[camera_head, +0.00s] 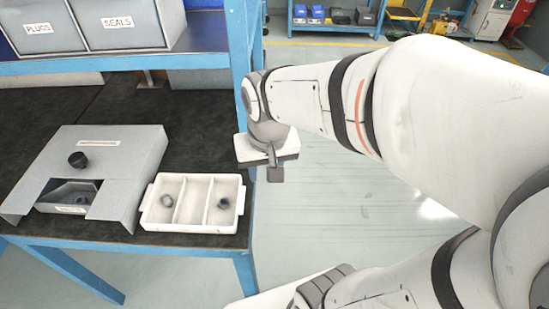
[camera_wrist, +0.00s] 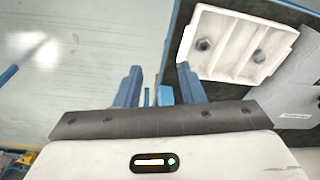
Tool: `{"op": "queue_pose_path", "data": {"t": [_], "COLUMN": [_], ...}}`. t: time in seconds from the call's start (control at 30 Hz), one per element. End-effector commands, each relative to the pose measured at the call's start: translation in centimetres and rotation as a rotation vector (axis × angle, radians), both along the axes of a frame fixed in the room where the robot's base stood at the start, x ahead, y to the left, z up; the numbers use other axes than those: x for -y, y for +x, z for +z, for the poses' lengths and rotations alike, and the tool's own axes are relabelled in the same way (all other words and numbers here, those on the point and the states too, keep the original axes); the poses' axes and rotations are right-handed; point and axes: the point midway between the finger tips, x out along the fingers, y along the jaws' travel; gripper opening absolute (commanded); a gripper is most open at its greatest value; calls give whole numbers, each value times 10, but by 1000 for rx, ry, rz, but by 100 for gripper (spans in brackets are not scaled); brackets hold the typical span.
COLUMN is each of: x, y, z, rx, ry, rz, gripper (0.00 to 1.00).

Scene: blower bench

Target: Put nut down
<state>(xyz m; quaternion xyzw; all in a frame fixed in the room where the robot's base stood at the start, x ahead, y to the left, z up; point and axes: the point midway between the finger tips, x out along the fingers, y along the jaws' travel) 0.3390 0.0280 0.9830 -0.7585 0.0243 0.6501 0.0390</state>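A dark nut (camera_head: 223,203) lies in the right compartment of the white tray (camera_head: 195,228); it also shows in the wrist view (camera_wrist: 203,44). A lighter grey nut (camera_head: 166,200) lies in the left compartment and appears in the wrist view (camera_wrist: 258,56). The middle compartment is empty. My gripper (camera_head: 275,174) hangs past the bench's right edge, up and to the right of the tray in the picture. In the wrist view its two fingers (camera_wrist: 160,85) are apart with nothing held between them.
A grey housing (camera_head: 118,155) with a dark round cap (camera_head: 78,160) on top stands left of the tray. A blue bench frame post (camera_head: 243,70) rises near my gripper. Bins labelled PLUGS (camera_head: 38,28) and SEALS (camera_head: 117,22) sit on the shelf above. Open floor lies to the right.

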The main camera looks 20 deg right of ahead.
Motion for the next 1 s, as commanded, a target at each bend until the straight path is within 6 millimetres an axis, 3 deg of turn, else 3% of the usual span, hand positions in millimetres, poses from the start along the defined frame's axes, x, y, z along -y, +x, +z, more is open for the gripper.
{"op": "queue_pose_path", "data": {"t": [0.1,0.23,0.57,0.83,1.0], "x": [17,28,29,29,29], "y": [-22,-33,-35,-37,-37], "z": [6,8,9,45,42], "rx": [38,53,55,68,69], "ry": [-16,-27,-30,-33,-33], "rz": [48,80,89,90,90], "gripper": [36,36,36,36,36]}}
